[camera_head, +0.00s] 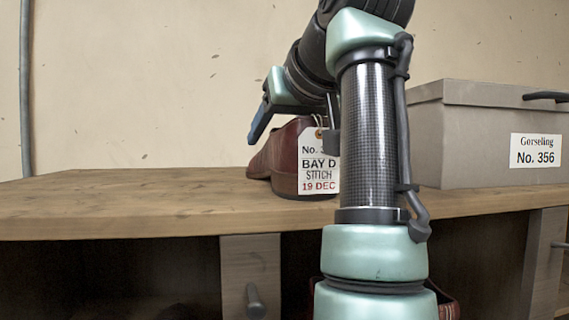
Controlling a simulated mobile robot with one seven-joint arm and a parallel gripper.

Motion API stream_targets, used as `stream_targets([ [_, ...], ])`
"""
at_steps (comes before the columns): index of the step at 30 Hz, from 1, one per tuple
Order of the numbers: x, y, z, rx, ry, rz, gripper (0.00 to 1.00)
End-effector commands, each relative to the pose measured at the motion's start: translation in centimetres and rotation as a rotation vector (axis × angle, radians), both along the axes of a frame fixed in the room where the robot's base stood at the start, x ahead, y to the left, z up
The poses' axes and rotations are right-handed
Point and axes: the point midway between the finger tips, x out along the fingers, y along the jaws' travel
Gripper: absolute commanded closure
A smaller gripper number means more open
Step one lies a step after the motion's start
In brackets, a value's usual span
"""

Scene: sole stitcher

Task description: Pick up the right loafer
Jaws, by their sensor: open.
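A brown leather loafer (284,160) stands on the wooden bench top, heel toward me. A white paper tag (319,163) hangs at its heel, reading "BAY D STITCH 19 DEC" with a partly covered number line. I cannot tell whether it is a right or a left shoe. My gripper (293,131) is above and around the loafer's upper part, with a blue-tipped finger to the left and a dark finger to the right. It is open. My arm hides the area right of the tag.
A grey lidded box (480,140) labelled "Gorseling No. 356" stands on the bench (120,205) at right. The bench's left part is clear. Below are dark open bays and a panel with a knob (255,300). A reddish-brown item (447,306) shows behind my arm below.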

Motion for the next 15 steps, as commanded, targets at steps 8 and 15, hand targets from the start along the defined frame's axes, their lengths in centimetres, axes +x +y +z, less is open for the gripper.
stream_targets([
  [8,-0.04,-0.04,0.03,0.0,0.0,0.0,0.79],
  [15,-0.03,-0.05,-0.01,0.0,0.0,0.0,1.0],
])
